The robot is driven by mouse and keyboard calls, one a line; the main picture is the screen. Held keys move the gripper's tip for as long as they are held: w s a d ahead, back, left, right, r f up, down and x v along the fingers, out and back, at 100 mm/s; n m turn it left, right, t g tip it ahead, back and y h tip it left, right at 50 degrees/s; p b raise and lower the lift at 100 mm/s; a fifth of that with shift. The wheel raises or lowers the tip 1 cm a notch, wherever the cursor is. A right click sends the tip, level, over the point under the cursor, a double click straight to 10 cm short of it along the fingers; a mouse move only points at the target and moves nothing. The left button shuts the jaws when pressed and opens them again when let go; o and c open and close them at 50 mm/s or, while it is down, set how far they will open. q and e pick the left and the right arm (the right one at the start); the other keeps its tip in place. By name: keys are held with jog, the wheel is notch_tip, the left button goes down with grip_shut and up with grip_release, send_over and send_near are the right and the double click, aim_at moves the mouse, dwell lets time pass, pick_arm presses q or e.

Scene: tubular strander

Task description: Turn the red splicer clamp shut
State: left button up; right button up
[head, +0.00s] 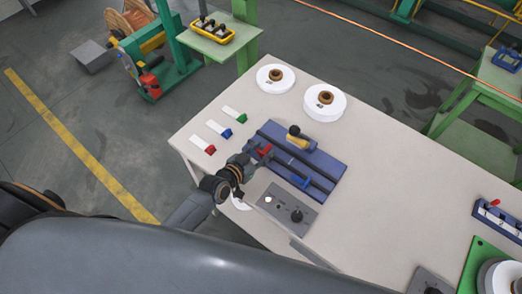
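The splicer (322,162) is a blue-violet block with dark grooves on the light worktable. Its red clamp (264,151) sits at its left end, and a blue clamp (300,182) sits nearer its front right. A yellow part with a dark knob (297,139) stands at the back of the block. My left gripper (249,159) is at the splicer's left end, right beside the red clamp and partly overlapping it in the head view. Its fingers are small and dark, so I cannot tell whether they touch or grip the clamp. My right gripper is not in view.
A grey control box (287,208) with a black knob lies just in front of the splicer. White reels (324,104) stand at the back. Red, blue and green tagged strips (203,145) lie to the left. The table's middle right (400,190) is clear.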

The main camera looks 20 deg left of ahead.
pick_arm(q)
jog(key=o, duration=0.4)
jog(key=v, duration=1.2)
